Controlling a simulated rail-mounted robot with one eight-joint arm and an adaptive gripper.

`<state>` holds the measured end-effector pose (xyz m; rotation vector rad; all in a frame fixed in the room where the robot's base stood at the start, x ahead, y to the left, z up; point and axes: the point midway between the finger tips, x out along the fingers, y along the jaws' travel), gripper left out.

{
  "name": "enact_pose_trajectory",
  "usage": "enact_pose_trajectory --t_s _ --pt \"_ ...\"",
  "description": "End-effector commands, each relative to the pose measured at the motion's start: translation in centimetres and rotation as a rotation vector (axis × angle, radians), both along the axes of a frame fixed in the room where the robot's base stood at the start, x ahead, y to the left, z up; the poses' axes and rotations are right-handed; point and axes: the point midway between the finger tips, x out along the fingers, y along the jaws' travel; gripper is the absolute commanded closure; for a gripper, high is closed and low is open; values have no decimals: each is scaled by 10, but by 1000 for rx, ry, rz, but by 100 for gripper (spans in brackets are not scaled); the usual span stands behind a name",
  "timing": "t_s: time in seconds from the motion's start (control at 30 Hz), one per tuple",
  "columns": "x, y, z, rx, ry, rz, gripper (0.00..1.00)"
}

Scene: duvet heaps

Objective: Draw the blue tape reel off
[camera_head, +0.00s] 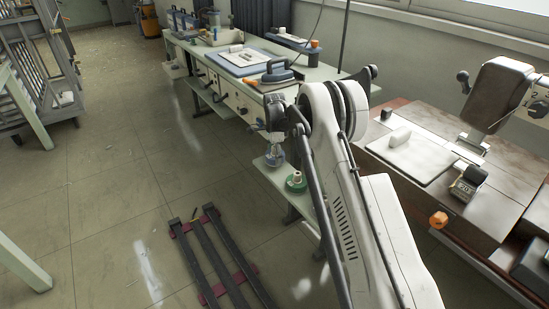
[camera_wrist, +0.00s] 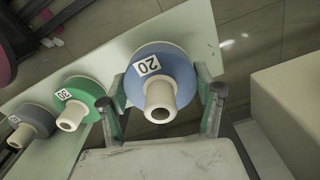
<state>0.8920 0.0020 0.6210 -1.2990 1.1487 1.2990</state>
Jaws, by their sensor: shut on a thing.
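The blue tape reel (camera_wrist: 168,75) has a pale core and a white tag reading 20. In the wrist view it sits between the two fingers of my gripper (camera_wrist: 162,98), which is shut on its sides. In the head view the blue reel (camera_head: 275,158) shows just below my gripper (camera_head: 273,139), partly hidden by it. A green reel (camera_wrist: 78,97) with a white tag and pale core is to its left on the pale green shelf (camera_wrist: 118,63); it also shows in the head view (camera_head: 296,182). I cannot tell whether the blue reel touches the shelf.
A grey reel (camera_wrist: 33,122) stands beyond the green one. The workbench (camera_head: 325,74) above the shelf holds a blue mat and tools. A brown table (camera_head: 500,190) with a machine is to the right. Dark rails (camera_head: 215,250) lie on the floor; open floor is at left.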

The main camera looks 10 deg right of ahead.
Motion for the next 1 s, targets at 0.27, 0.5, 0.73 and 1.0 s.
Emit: enact_pose_trajectory --t_s 0.27,0.5,0.73,1.0 --pt "0 0 15 0 0 0 65" --pt "0 0 28 0 0 0 65" --pt "0 0 38 0 0 0 65" --pt "0 0 38 0 0 0 65"
